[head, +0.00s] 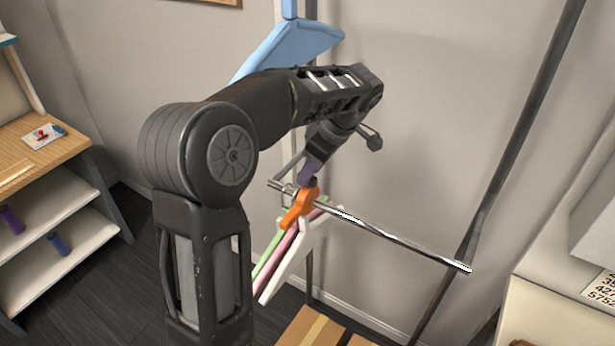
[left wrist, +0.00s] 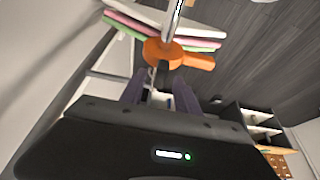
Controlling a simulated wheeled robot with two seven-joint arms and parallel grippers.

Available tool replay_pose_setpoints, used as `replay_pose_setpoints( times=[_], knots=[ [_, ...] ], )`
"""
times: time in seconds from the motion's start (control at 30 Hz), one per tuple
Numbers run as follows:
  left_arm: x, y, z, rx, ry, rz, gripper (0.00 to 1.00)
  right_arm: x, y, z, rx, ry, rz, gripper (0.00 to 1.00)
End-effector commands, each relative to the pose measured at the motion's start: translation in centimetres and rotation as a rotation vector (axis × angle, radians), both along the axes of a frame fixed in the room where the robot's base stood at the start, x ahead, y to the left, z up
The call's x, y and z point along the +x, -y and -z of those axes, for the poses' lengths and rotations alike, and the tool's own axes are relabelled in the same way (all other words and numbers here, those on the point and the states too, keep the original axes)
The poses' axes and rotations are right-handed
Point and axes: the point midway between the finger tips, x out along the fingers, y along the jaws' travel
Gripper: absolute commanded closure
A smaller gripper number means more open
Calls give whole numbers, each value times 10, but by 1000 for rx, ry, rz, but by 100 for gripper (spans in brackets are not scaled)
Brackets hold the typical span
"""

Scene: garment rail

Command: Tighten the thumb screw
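An orange clamp (head: 299,206) sits around the shiny metal rail (head: 395,238), near the rail's left end. In the left wrist view the orange clamp (left wrist: 163,53) has an arm reaching right and a short dark stem (left wrist: 161,74) pointing toward my gripper; this looks like the thumb screw. My left gripper (head: 312,172) comes down from above the clamp. In the left wrist view its purple fingers (left wrist: 160,88) stand on either side of the stem, with gaps showing. My right gripper is not in view.
White, pink and green hangers (head: 287,250) hang at the rail beside the clamp. A blue hanger (head: 290,48) is higher up behind my arm. A dark upright post (head: 490,185) stands at right.

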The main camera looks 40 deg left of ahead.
Motion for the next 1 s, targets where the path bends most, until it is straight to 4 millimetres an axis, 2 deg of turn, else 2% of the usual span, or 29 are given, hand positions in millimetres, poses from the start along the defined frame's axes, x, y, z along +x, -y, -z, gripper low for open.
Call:
replay_pose_setpoints(
  times=[0.2, 0.5, 1.0],
  knots=[
    [-1, -10, 21, 1, -2, -1, 62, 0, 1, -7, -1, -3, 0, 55],
    [-1, -11, 24, 0, 1, -1, 62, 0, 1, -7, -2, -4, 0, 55],
    [-1, -10, 24, 0, 1, -1, 100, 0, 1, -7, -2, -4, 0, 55]
  ],
)
